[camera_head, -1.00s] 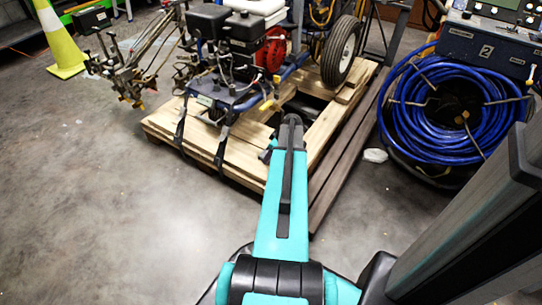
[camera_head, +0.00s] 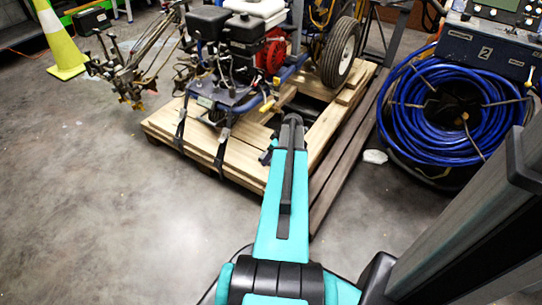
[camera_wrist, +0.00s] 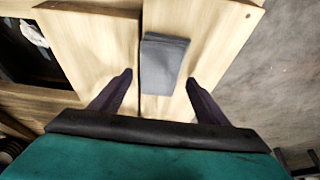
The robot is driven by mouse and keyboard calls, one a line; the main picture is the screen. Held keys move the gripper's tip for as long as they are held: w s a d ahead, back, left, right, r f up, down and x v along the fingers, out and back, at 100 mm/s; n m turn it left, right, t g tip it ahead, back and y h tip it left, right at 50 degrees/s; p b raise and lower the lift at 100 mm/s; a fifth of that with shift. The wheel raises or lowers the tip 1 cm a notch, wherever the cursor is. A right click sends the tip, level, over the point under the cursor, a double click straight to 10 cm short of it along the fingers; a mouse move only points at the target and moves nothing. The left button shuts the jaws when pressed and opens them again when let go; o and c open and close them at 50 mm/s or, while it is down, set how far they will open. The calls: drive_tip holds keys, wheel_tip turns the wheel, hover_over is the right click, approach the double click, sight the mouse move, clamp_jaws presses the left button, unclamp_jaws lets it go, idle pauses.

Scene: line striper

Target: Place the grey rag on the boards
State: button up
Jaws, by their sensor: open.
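The grey rag (camera_wrist: 163,64) lies flat on the light wooden boards (camera_wrist: 205,25) in the wrist view, across or beside a seam between two boards. My gripper (camera_wrist: 159,77) is open, its two dark fingers apart on either side of the rag's near part, and nothing is held between them. I cannot tell the exact height of the fingers over the boards.
The line striper (camera_head: 235,65) with its engine and wheel (camera_head: 342,52) stands on the pallet. A coil of blue hose (camera_head: 445,110) is at the right, and a yellow cone (camera_head: 60,40) at the far left. Concrete floor (camera_head: 90,190) is clear at the left.

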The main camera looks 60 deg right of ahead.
drive_tip(key=p+v, duration=0.3)
drive_tip(key=v, duration=0.8)
drive_tip(key=shift+p, duration=0.35)
